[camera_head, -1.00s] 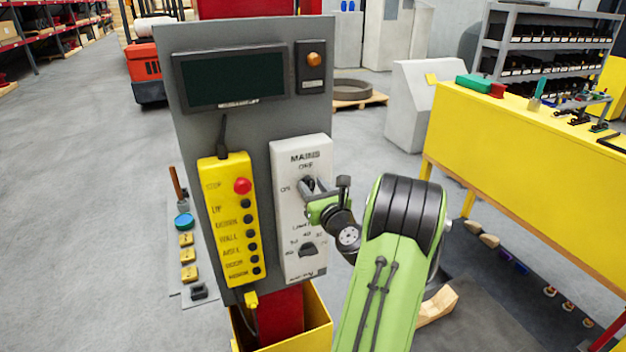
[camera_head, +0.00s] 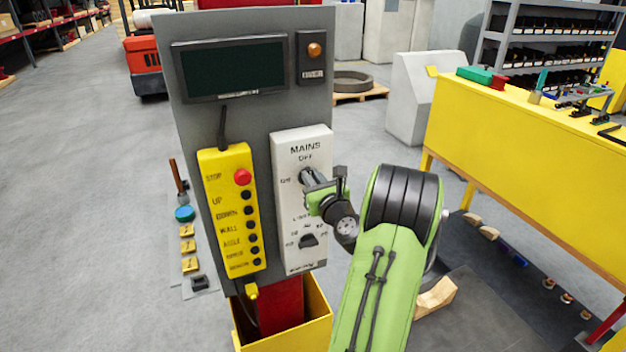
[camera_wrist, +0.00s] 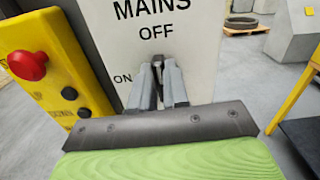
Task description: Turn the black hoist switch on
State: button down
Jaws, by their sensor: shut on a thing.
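The black hoist switch (camera_wrist: 158,61) is on the white MAINS plate (camera_head: 290,150), with OFF marked above it and ON to its left. Only a small dark part of it shows between my fingers, so its exact angle is hard to read. My gripper (camera_head: 309,177) reaches the plate from the lower right and is shut on the switch. In the wrist view, the fingertips of my gripper (camera_wrist: 161,72) lie just below OFF and right of ON, pinching the switch from both sides.
A yellow pendant (camera_head: 229,212) with a red stop button (camera_head: 242,177) stands close left of the plate. A dark selector knob (camera_head: 308,240) is lower on the plate. A grey panel (camera_head: 260,120) backs both. A yellow bench (camera_head: 520,160) stands at right.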

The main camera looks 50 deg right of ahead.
jog(key=n+b, duration=0.4)
jog(key=n, duration=0.1)
jog(key=a+f+n+b, duration=0.1)
jog(key=n+b, duration=0.4)
jog(key=n, duration=0.1)
jog(key=w+f+n+b, duration=0.1)
jog(key=n+b, duration=0.3)
jog(key=n, duration=0.1)
jog(key=shift+a+b, duration=0.25)
jog(key=shift+b, duration=0.1)
jog(key=shift+n, duration=0.4)
jog(key=c, duration=1.1)
grip_release()
jog(key=shift+r, duration=0.1)
jog(key=b+v, duration=0.3)
jog(key=v, duration=1.2)
jog(key=shift+s+a+b, duration=0.2)
jog(key=shift+s+b, duration=0.15)
